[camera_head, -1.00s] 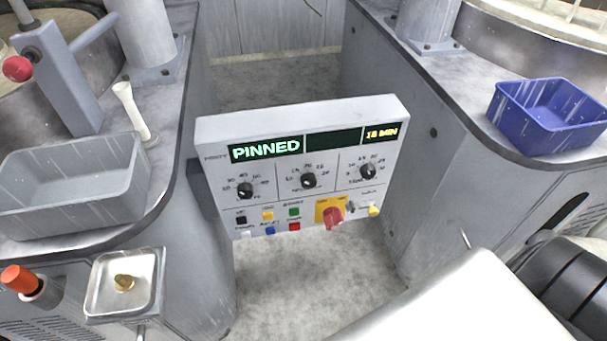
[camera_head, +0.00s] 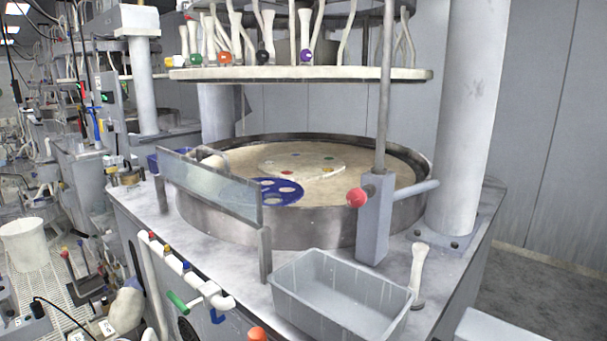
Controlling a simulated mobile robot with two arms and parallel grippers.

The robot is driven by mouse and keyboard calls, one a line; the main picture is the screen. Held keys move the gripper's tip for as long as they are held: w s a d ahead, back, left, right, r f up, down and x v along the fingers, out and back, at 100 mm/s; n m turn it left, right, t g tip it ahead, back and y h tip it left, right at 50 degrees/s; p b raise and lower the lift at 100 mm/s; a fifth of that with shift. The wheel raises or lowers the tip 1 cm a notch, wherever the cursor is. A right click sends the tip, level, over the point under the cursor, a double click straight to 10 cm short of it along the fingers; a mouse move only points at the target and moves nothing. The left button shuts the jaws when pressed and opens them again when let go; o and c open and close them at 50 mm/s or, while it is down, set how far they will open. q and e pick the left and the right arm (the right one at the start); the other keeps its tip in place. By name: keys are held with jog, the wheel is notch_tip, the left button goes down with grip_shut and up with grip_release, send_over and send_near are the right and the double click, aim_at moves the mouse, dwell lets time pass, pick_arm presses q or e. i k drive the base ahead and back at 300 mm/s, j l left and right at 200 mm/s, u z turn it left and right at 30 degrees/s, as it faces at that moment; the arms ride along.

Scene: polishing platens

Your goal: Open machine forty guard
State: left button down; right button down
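A polishing machine with a large round platen (camera_head: 375,190) fills the middle of the head view. A clear, greenish guard panel (camera_head: 208,184) stands upright along the platen's front left rim, between two short grey posts. A grey block (camera_head: 374,228) with a red ball knob (camera_head: 356,197) and a tall rod stands at the rim's front right. I see no number on the machine, so I cannot tell whether it is machine forty. Neither of my grippers is in view.
A grey bin (camera_head: 335,295) sits on the machine's front corner, with a white bottle-like tool (camera_head: 418,272) beside it. White pipes with coloured valves (camera_head: 178,262) run along the front. A white bucket (camera_head: 24,243) stands at left. Grey floor shows at far right.

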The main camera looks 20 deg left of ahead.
aim_at(166, 168)
jog(key=u, duration=1.4)
